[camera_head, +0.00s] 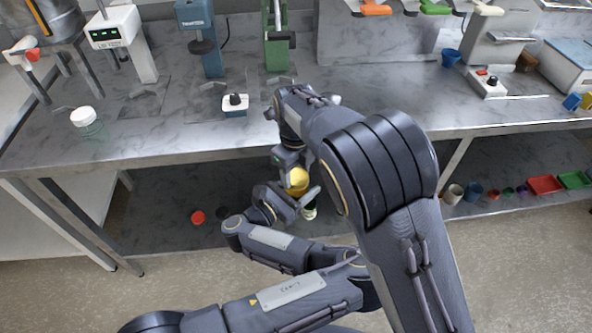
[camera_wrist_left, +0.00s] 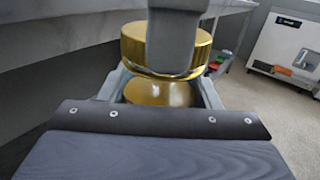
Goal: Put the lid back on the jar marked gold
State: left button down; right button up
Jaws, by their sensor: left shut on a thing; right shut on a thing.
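A gold lid (camera_head: 297,177) with a ribbed rim shows between my two grippers, in front of the bench. In the left wrist view the lid (camera_wrist_left: 132,46) has a grey finger of my right gripper (camera_head: 290,160) across it; that gripper is shut on it. Directly below is a rounded gold surface (camera_wrist_left: 158,93), apparently the jar, between the fingers of my left gripper (camera_head: 298,203), which is shut on it. Lid and jar are close together; I cannot tell whether they touch. The jar's marking is hidden.
A white-lidded jar (camera_head: 84,118) stands on the bench (camera_head: 170,131) at the left. A red round thing (camera_head: 198,217) lies on the lower shelf (camera_head: 158,198). Several coloured containers, including a red tray (camera_head: 545,185), are on the lower shelf at the right.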

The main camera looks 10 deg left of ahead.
jog(key=m, duration=0.5)
jog(key=f+m, duration=0.1)
jog(key=m, duration=0.1)
jog(key=shift+s+d, duration=0.1)
jog(key=shift+d, duration=0.25)
jog(key=shift+r+m, duration=0.1)
jog(key=shift+m, duration=0.3)
jog(key=shift+a+r+m, duration=0.2)
jog(key=shift+r+m, duration=0.1)
jog(key=shift+r, duration=0.05)
jog(key=o, duration=0.9)
jog(key=shift+o, duration=0.2)
jog(key=shift+r, duration=0.1)
